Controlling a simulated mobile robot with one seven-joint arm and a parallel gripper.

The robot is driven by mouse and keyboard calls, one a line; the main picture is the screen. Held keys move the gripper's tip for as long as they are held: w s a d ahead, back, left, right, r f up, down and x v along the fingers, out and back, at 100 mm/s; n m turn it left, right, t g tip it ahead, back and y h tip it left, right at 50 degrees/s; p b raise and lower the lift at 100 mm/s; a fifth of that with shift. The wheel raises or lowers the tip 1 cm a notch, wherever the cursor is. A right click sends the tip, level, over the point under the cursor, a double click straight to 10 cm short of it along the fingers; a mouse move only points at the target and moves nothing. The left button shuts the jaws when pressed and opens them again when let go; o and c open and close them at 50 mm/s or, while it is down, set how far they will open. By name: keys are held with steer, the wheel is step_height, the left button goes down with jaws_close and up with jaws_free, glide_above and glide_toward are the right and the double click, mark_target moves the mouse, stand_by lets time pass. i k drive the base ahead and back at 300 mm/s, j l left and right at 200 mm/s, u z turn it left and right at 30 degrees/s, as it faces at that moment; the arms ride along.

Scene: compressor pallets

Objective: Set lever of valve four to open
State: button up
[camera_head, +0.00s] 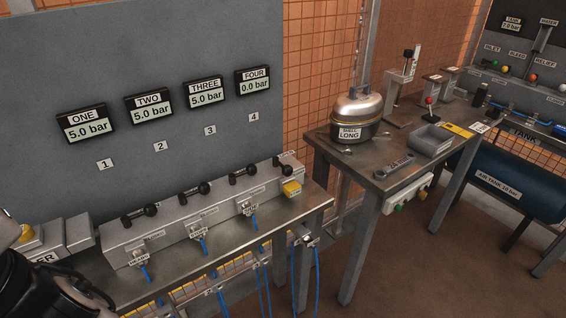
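The grey valve block (170,224) stands on a metal bench at the left and carries a row of black levers. The lever of valve four (280,161) is at the block's far right end, below the wall number 4; it is small here and its exact angle is hard to tell. The display FOUR (253,81) reads 0.0 bar. The displays ONE (85,123), TWO (149,106) and THREE (205,93) read 5.0 bar. A dark part that seems to be my arm shows at the lower left corner; my gripper's fingertips are not in view.
A yellow piece (291,188) sits at the block's fourth outlet; blue hoses hang from the others. Open floor lies between the tables.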

mark_target(288, 171)
steer(key=i+j, duration=0.1)
steer(key=j, duration=0.25)
steer(key=i+j, duration=0.1)
steer(key=j, duration=0.3)
steer(key=i+j+z, duration=0.1)
steer(key=j, duration=0.25)
steer(key=i+j, duration=0.1)
steer(key=j, duration=0.25)
